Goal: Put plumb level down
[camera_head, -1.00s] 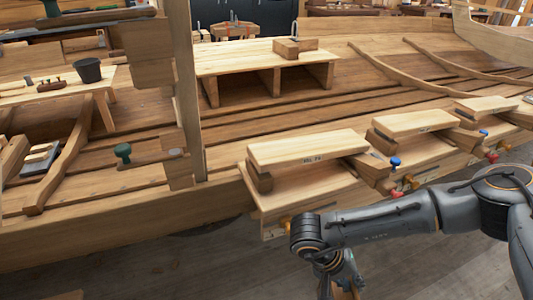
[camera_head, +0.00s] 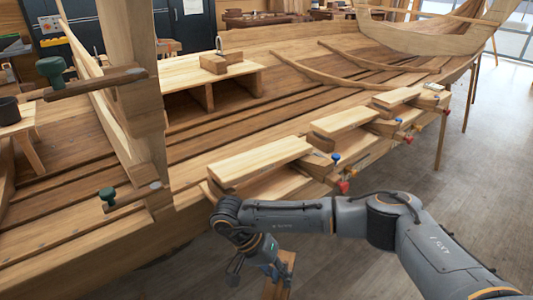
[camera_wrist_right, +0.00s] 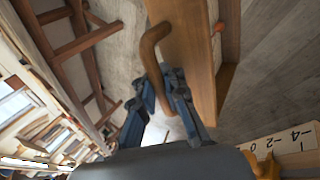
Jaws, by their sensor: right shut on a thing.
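My right gripper (camera_head: 273,272) is low in front of the boat hull's side. In the right wrist view its fingers (camera_wrist_right: 170,85) are shut on a brown curved wooden handle (camera_wrist_right: 150,45). The handle is on a long flat wooden piece (camera_wrist_right: 193,45), which I take to be the plumb level. Its wooden end also shows below the gripper in the head view (camera_head: 285,268), apart from the hull and above the floor. Most of it is hidden or outside the frame. My left gripper is not in view.
The wooden hull (camera_head: 190,212) fills the middle. Several planks (camera_head: 260,160) lie along its near edge, with red and blue knobs (camera_head: 343,186) beside them. A low bench (camera_head: 185,75) with a wood block (camera_head: 227,62) stands inside. Grey floor (camera_head: 480,190) is clear at right.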

